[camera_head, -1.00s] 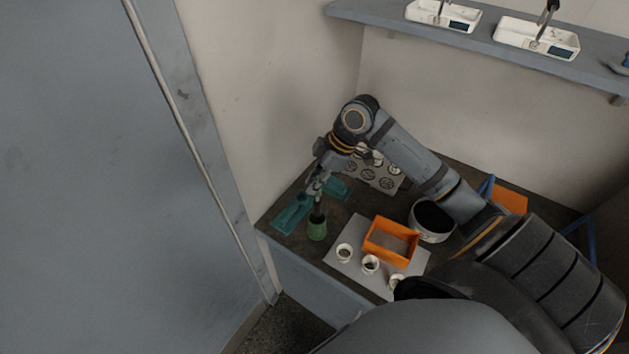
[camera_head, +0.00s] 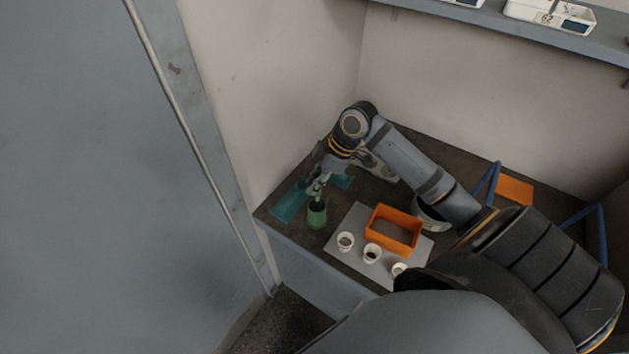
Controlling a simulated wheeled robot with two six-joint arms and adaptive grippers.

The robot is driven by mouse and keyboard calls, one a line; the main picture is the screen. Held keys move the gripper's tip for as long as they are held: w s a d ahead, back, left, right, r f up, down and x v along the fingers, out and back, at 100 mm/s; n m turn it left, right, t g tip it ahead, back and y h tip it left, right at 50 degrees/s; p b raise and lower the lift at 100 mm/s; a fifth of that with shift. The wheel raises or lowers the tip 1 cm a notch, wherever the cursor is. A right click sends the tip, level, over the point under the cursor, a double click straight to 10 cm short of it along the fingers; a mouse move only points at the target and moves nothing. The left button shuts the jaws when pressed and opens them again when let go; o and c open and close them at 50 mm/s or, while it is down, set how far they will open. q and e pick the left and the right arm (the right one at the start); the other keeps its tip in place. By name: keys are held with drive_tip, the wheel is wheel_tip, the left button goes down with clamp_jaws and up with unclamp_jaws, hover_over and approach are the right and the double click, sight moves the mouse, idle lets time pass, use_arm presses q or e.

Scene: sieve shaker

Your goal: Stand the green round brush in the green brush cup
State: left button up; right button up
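The green brush cup (camera_head: 317,217) stands upright near the left front edge of the dark bench. My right gripper (camera_head: 317,192) points down right above the cup's mouth, with its fingertips close to the rim. The green round brush cannot be made out clearly. Its place at the fingertips and inside the cup is small and dark, so I cannot tell whether the fingers are closed on it. My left gripper is not in view.
A teal tray (camera_head: 289,204) lies left of the cup. To the right, a grey mat (camera_head: 345,257) bears an orange box (camera_head: 393,247) and small white cups (camera_head: 372,253). A white bowl (camera_head: 428,222) stands behind, partly under my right arm. A wall rises close at left.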

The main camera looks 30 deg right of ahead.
drive_tip(key=o, duration=0.5)
drive_tip(key=shift+o, duration=0.2)
drive_tip(key=v, duration=0.7)
drive_tip(key=shift+r, duration=0.2)
drive_tip(key=shift+s+d, duration=0.1)
idle(0.7)
